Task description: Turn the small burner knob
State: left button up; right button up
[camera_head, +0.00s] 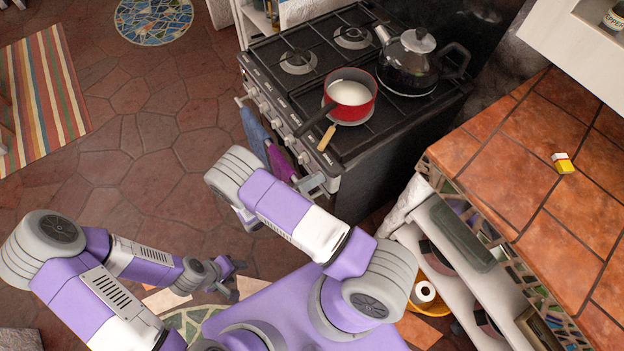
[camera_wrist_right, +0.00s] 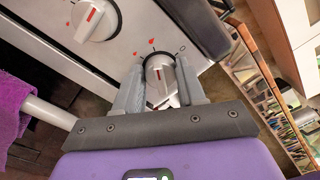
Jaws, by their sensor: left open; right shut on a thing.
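The stove (camera_head: 357,150) has a row of white knobs along its front panel. In the right wrist view, a white round knob (camera_wrist_right: 160,75) with a red mark sits between the fingers of my right gripper (camera_wrist_right: 161,88), which is shut on it. Another white knob (camera_wrist_right: 96,20) with a red mark is on the panel to the upper left. In the head view my right gripper (camera_head: 310,183) is at the right end of the stove front, and the held knob is hidden. My left gripper (camera_head: 234,281) is open, low over the floor, away from the stove.
A red pan (camera_head: 364,107) with white contents stands on the hob, its handle over the front edge. A dark kettle (camera_head: 405,75) is behind it. A purple towel (camera_head: 280,163) and a blue towel (camera_head: 253,131) hang at the front. A tiled counter (camera_head: 500,185) is at right.

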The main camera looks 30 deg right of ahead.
jog(key=shift+n, duration=0.6)
jog(key=o, duration=1)
jog(key=a, duration=0.7)
jog(key=shift+s+a, duration=0.3)
grip_shut()
dwell(1.0)
